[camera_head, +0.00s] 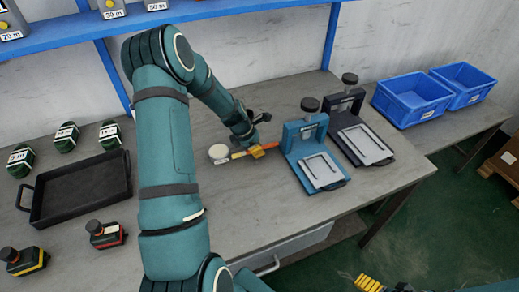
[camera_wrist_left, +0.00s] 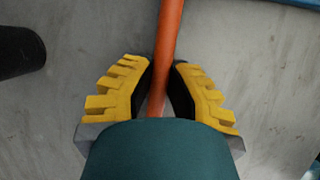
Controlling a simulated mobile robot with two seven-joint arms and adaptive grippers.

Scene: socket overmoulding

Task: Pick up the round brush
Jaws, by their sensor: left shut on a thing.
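The round brush (camera_head: 239,155) lies low over the middle of the table, with a thin orange-red handle running left to right. In the left wrist view its orange handle (camera_wrist_left: 168,45) runs between the two yellow fingers. My left gripper (camera_head: 257,151) is shut on this handle; its fingers (camera_wrist_left: 164,95) sit on both sides of it. Whether the brush touches the table is unclear. My right gripper (camera_head: 369,284) shows only in part at the bottom edge, with yellow fingers, away from the table; its opening cannot be made out.
Two clamp presses, one blue (camera_head: 314,165) and one dark (camera_head: 362,140), stand to the right. A black tray (camera_head: 80,190) and several small labelled containers are at left. Blue bins (camera_head: 412,97) stand far right.

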